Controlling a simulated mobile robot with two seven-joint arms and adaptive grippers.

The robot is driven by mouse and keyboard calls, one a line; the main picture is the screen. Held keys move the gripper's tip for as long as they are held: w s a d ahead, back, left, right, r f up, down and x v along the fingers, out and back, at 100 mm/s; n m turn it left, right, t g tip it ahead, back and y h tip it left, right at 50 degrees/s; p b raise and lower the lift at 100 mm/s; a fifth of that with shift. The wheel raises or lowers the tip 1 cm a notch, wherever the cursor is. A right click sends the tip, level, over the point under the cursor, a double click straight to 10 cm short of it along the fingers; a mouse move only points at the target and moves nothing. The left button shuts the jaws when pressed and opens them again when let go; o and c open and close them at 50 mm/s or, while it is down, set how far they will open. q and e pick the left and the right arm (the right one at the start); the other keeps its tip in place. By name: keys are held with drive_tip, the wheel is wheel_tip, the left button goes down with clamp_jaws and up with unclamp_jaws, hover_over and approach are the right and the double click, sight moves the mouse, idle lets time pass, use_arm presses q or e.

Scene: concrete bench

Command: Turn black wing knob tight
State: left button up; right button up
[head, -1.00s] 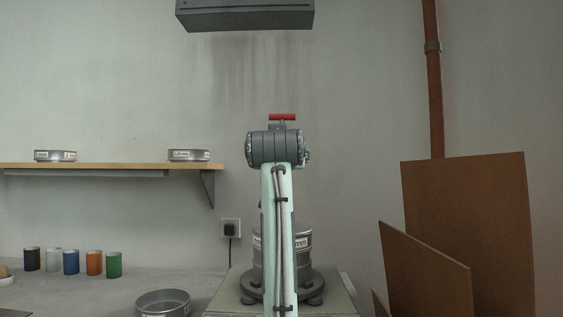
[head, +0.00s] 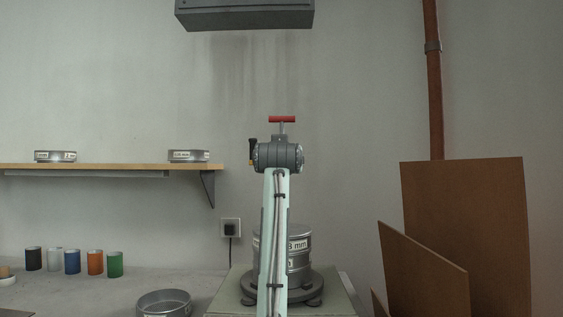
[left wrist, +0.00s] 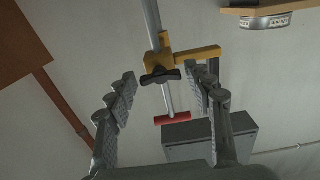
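The black wing knob (left wrist: 160,76) sits on a yellow clamp (left wrist: 188,58) around an upright metal rod (left wrist: 152,22) in the left wrist view. My left gripper (left wrist: 168,74) is open, with one finger on each side of the knob in that picture. I see no contact, and cannot tell how far the knob is beyond the tips. A red T-handle (left wrist: 172,118) is near the clamp; it also shows in the head view (head: 282,119). In the head view my left arm hides the knob and gripper; only the clamp's outer end with a dark upright piece (head: 253,150) shows. My right gripper is out of view.
A sieve stack (head: 298,248) stands on a round dark base (head: 315,287), partly behind my arm. Several coloured jars (head: 72,262) and an open sieve (head: 164,303) are on the bench at left. A shelf (head: 110,166) carries sieves. Brown boards (head: 465,220) lean at right.

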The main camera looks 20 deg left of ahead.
use_arm(q)
drive_tip(key=c, duration=0.8)
drive_tip(key=shift+m, duration=8.9)
drive_tip(key=o, duration=1.2)
